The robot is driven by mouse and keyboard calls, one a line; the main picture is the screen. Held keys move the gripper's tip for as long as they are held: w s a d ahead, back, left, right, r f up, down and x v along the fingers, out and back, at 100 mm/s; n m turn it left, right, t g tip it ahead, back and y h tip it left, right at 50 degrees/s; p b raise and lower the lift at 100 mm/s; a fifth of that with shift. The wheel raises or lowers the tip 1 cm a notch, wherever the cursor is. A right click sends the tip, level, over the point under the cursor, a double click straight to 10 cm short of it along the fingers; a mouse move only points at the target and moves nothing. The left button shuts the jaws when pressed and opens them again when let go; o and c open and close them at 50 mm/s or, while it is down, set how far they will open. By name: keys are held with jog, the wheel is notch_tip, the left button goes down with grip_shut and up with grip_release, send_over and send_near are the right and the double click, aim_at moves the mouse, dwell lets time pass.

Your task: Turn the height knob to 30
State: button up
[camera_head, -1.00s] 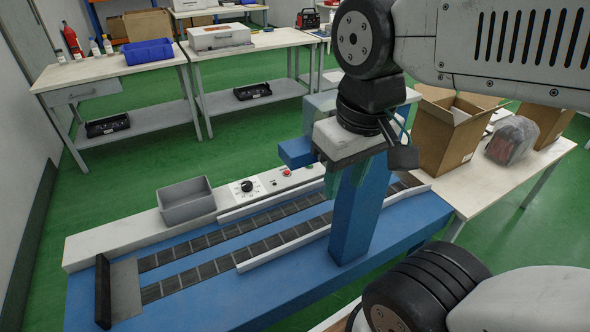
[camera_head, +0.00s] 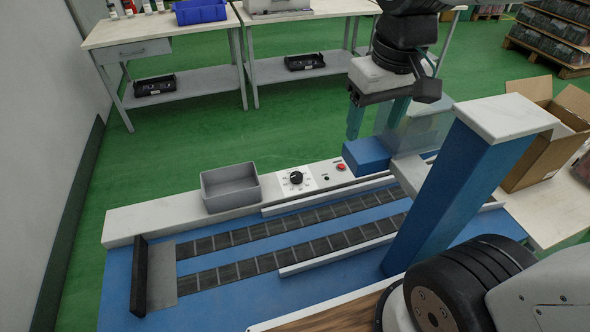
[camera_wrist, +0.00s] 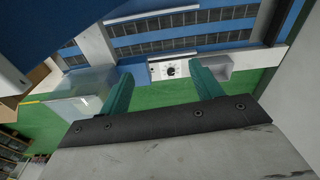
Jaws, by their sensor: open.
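The height knob (camera_head: 296,177) is a black dial on a white scale plate, set in the white rear rail of a blue conveyor machine. The scale numbers are too small to read. The knob also shows in the wrist view (camera_wrist: 171,71), between the fingertips in the picture but farther off. My gripper (camera_head: 376,128) is open and empty, with its teal fingers spread. In the head view it is above and to the right of the knob, beyond the blue block, and apart from it. Its fingers also show in the wrist view (camera_wrist: 160,78).
A red button (camera_head: 341,166) sits right of the knob, and a grey bin (camera_head: 231,187) left of it. A blue block (camera_head: 367,155), a translucent box and a blue column (camera_head: 462,190) stand to the right. Green floor lies behind the rail.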

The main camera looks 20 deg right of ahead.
jog(key=w+f+n, duration=0.1)
jog(key=w+f, duration=0.2)
jog(key=w, duration=0.5)
jog(key=w+f, duration=0.4)
jog(key=w, duration=0.4)
jog(key=n+g, duration=0.1)
jog(key=n, duration=0.1)
send_over(296, 175)
jog(key=s, duration=0.1)
notch_tip(296, 175, down, 25)
jog(key=f, duration=0.8)
jog(key=w+f, duration=0.1)
jog(key=f, duration=0.3)
jog(key=shift+d+f, duration=0.1)
jog(key=shift+f, duration=0.8)
jog(key=shift+c, duration=0.4)
jog(key=c, duration=0.9)
